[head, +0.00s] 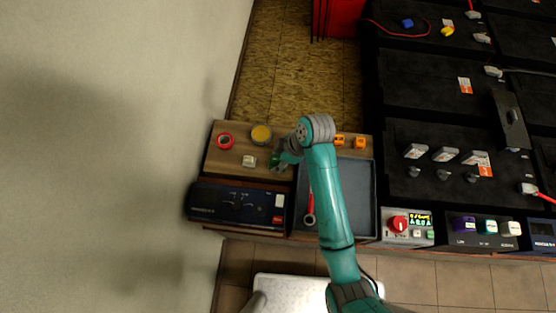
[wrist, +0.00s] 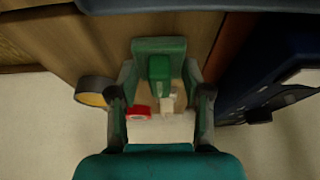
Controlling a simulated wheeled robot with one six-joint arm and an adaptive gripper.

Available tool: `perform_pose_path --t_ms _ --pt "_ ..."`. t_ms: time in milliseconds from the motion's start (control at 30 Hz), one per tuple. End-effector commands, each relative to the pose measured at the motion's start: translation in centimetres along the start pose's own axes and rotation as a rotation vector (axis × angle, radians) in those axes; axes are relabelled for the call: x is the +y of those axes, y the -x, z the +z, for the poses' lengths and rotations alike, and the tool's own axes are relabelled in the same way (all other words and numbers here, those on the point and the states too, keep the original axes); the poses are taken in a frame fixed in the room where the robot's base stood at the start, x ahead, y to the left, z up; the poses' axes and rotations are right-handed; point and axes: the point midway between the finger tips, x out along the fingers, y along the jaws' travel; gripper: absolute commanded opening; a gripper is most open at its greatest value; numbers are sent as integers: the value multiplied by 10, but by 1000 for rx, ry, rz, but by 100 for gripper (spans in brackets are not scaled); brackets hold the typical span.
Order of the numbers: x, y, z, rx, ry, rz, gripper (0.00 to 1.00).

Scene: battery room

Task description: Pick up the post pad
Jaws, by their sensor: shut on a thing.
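My gripper (head: 281,163) is over the right part of the wooden shelf top (head: 224,161), left of the dark tray. In the wrist view my gripper (wrist: 159,50) is shut on a small green block (wrist: 159,68), which I take to be the post pad. The green block also shows in the head view (head: 274,158), partly hidden by my fingers. I cannot tell whether it touches the wood or hangs just above it.
A red ring (head: 225,141), a yellow roll (head: 261,134) and a pale block (head: 249,161) lie left of my gripper. A dark tray (head: 356,205) holds a red-handled tool (head: 310,208). A charger box (head: 240,202) stands in front. Orange pieces (head: 359,143) lie behind.

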Motion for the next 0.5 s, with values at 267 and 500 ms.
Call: perform_pose_path --t_ms 267,500 --pt "1 12 -5 1 2 1 25" --pt "1 52 -22 2 2 3 25"
